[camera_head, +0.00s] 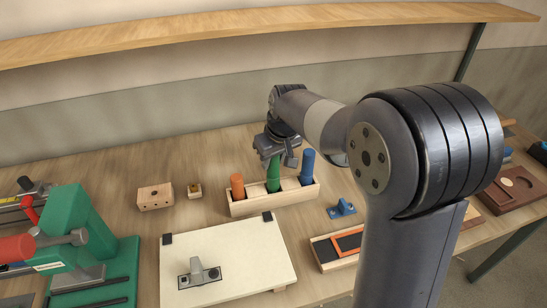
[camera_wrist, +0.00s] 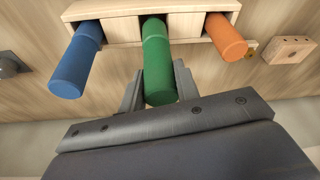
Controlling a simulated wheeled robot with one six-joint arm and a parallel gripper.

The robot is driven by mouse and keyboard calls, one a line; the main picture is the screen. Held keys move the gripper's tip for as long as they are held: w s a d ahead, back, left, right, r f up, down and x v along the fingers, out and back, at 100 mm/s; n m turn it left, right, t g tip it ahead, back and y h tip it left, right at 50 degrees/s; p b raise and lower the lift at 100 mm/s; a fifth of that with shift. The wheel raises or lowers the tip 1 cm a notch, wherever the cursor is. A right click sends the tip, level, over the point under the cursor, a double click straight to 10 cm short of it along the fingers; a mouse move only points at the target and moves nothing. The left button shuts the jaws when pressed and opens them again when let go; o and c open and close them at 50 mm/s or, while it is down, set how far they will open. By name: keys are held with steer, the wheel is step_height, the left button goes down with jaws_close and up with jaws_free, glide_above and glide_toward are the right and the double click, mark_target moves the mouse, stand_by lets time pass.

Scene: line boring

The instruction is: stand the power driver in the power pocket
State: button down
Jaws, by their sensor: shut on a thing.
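A pale wooden rack (camera_head: 242,208) with several pockets stands on the table and also shows at the top of the wrist view (camera_wrist: 120,14). A green cylindrical driver (camera_head: 273,178) stands upright in its middle part; no readable label marks it as the power driver. My gripper (camera_head: 277,155) is above the rack, its fingers shut on the green driver's upper part, seen between them in the wrist view (camera_wrist: 158,75). An orange driver (camera_head: 237,187) stands at the rack's left and a blue one (camera_head: 307,168) at its right. The green driver's lower end is hidden.
A drilled wooden block (camera_head: 155,197) and a small block (camera_head: 194,191) lie left of the rack. A cream board (camera_head: 240,250) lies in front, a blue bracket (camera_head: 341,209) to the right. A green machine (camera_head: 85,235) stands at left; a shelf (camera_head: 250,27) runs above.

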steer(key=shift+f+b, duration=0.35)
steer(key=shift+f, duration=0.3)
stand_by(0.5)
steer(key=shift+f+b, duration=0.3)
steer(key=shift+f, duration=0.15)
jaws_free()
stand_by(0.7)
stand_by(0.4)
steer(key=p+v, duration=0.6)
steer(key=v, duration=0.3)
stand_by(1.0)
